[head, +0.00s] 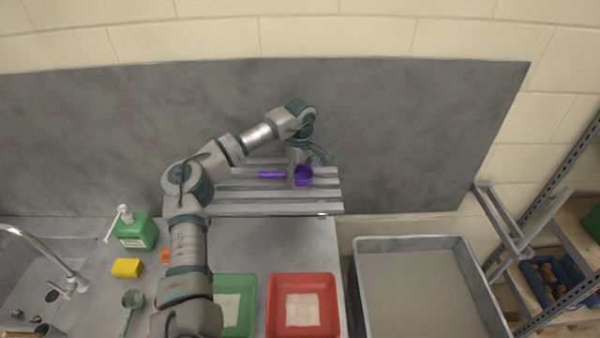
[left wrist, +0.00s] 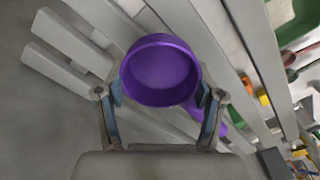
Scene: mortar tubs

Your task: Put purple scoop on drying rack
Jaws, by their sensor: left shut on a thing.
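The purple scoop (head: 304,176) is at the slatted drying rack (head: 318,195) on the back wall, its handle pointing left in the head view. My left gripper (head: 297,172) reaches down from above and is shut on the scoop. In the left wrist view the scoop's round cup (left wrist: 160,72) sits between the two fingers (left wrist: 160,115), with the rack's slats (left wrist: 70,42) behind it. I cannot tell whether the scoop rests on the slats or is held just above them. My right gripper is not in view.
Below the rack is a counter with a green tray (head: 247,290), a red tray (head: 330,305), a green soap bottle (head: 137,232), a yellow sponge (head: 127,268) and a green scoop (head: 131,300). A sink is at left. A large grey tub (head: 482,285) stands at right, beside shelving.

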